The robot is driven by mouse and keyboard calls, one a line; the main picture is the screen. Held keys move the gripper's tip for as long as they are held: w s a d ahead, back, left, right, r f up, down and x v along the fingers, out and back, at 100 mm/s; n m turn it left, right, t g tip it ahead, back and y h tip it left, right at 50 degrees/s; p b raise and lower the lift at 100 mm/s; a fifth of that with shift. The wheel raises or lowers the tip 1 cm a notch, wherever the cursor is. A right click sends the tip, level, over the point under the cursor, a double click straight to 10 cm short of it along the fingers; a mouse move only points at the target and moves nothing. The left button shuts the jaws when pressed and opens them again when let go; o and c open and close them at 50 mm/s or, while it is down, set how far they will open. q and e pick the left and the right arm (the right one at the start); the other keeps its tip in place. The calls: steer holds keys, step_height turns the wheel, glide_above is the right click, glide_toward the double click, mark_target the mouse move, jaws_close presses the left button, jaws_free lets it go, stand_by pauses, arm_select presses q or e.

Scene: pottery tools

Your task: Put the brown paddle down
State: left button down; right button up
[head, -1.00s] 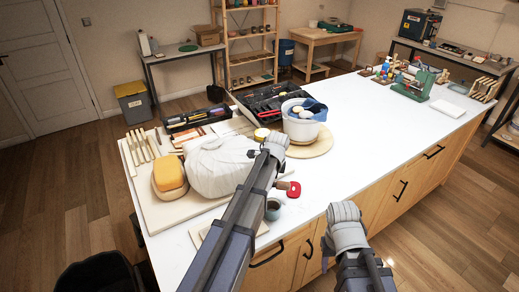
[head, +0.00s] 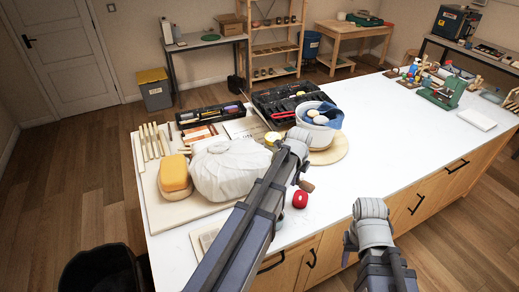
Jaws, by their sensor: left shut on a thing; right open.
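My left gripper (head: 297,143) is shut, above the white worktop between the wrapped clay bag and the white bucket. A small brown piece (head: 306,186) shows just right of my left arm, below the gripper. It looks like the end of the brown paddle in its grip; the rest is hidden behind my arm. I cannot tell whether the paddle touches the worktop. My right gripper (head: 370,208) is open and empty, at the front edge of the worktop.
A red object (head: 300,199) sits just below the brown piece. The worktop (head: 400,135) is clear to the right.

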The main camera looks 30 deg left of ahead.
mark_target(293, 201)
arm_select(q)
steer(key=shift+m, duration=0.6)
steer(key=f+b, duration=0.5)
steer(key=b, duration=0.1)
steer(key=s+f+b, duration=0.1)
steer(key=f+b, duration=0.2)
steer(key=shift+d+f+b, duration=0.1)
steer(key=shift+f+b, duration=0.2)
steer(key=shift+f, duration=0.05)
arm_select(e)
step_height(293, 201, down, 9)
steer(key=shift+r, duration=0.15)
arm_select(q)
steer(key=shift+f+b, duration=0.35)
steer(key=shift+b, duration=0.05)
steer(key=c, duration=0.7)
jaws_free()
steer(key=shift+w, duration=0.1)
steer(key=shift+r, duration=0.1)
arm_select(e)
steer(key=shift+f, duration=0.3)
arm_select(q)
steer(key=shift+r+p, duration=0.15)
steer(key=shift+p, duration=0.15)
arm_select(e)
steer(key=shift+r, duration=0.2)
